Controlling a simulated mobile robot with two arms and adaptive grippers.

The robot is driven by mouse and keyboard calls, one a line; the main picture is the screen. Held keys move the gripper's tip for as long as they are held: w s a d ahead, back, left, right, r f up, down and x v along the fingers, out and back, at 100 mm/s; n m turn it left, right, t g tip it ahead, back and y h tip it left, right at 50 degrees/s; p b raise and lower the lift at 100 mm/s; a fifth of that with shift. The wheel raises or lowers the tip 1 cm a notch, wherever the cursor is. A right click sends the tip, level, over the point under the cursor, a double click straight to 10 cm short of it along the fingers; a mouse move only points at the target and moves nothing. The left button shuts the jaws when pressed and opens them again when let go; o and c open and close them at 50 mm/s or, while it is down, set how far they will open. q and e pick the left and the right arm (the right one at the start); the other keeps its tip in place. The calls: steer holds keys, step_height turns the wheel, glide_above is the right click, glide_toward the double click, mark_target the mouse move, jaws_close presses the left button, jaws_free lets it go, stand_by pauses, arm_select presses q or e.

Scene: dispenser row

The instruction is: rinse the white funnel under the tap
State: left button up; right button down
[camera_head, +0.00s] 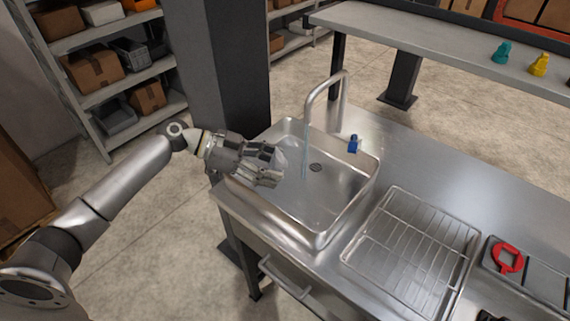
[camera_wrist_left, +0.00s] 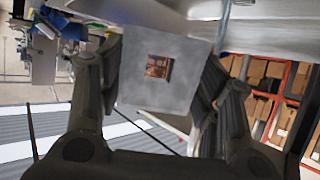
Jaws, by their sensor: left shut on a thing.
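My left gripper (camera_head: 272,168) reaches over the left part of the steel sink (camera_head: 325,222), shut on a pale funnel. In the left wrist view the white-grey funnel (camera_wrist_left: 135,85) sits between the two fingers, with a square opening through it. In the head view it is mostly hidden by the fingers. The curved metal tap (camera_head: 310,95) stands at the back of the sink. A thin stream of water (camera_head: 304,158) falls from its spout, just right of the gripper. I cannot tell whether the water touches the funnel. My right gripper is not in view.
A small blue item (camera_head: 353,144) is at the sink's back right rim. A wire rack (camera_head: 415,245) lies right of the sink, with a red ring (camera_head: 507,258) farther right. A dark column (camera_head: 222,70) stands behind my left arm. The counter behind the rack is clear.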

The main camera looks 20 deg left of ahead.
arm_select(q)
steer(key=shift+w, duration=0.3)
steer(key=w+d+f+b, duration=0.1)
steer(key=w+d+b, duration=0.1)
steer(key=w+b, duration=0.3)
steer(key=shift+w+d+f, duration=0.25)
steer(key=shift+w+d, duration=0.15)
steer(key=shift+w, duration=1.8)
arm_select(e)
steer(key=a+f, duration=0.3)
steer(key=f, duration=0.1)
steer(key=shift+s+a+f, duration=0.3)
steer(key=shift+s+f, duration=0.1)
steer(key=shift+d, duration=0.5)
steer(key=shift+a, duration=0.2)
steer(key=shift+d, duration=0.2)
arm_select(q)
steer(key=shift+s, duration=0.1)
